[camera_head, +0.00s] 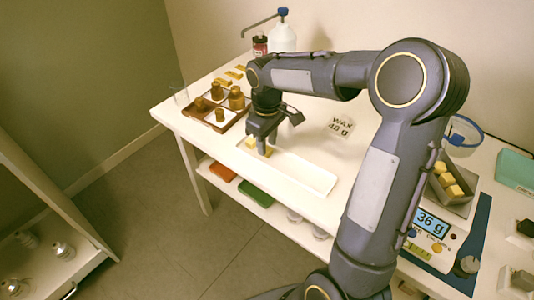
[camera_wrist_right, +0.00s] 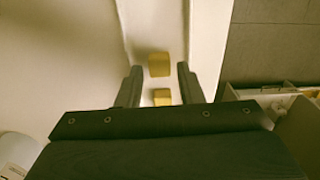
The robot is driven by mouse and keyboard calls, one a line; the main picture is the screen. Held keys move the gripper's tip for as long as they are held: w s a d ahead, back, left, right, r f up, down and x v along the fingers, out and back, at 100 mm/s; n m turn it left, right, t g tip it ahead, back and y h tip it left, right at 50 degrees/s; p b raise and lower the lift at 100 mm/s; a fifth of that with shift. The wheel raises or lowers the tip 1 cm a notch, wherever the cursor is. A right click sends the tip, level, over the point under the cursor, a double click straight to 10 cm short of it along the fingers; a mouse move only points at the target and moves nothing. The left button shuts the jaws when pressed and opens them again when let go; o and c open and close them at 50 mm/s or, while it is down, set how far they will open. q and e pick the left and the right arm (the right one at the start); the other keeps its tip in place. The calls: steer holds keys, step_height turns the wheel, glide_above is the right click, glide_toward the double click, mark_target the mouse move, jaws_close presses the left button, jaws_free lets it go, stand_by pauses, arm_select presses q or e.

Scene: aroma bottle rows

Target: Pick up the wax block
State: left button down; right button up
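Two yellow wax blocks, a farther one (camera_wrist_right: 159,65) and a nearer one (camera_wrist_right: 162,97), lie in a long white tray (camera_head: 310,178) on the table. In the head view, a wax block (camera_head: 250,142) shows beside my right gripper (camera_head: 262,148), which is over the tray's left end and partly hides the blocks. In the right wrist view, my right gripper's fingers (camera_wrist_right: 160,74) are spread apart, with the blocks showing between them and a gap on both sides. More yellow wax blocks (camera_head: 447,181) sit in a grey pan on the scale at the right. My left gripper is not in view.
The scale display (camera_head: 431,223) reads 36 g. A card (camera_head: 341,126) reads "WAX 48 g". A divided tray (camera_head: 213,124) with brown bottles stands left of my gripper. A white pump bottle (camera_head: 282,38) stands at the back. My right arm crosses over the table.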

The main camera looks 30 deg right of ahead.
steer(key=shift+f, duration=0.85)
steer(key=shift+c, duration=0.3)
steer(key=c, duration=0.7)
jaws_close()
steer(key=shift+r, duration=0.15)
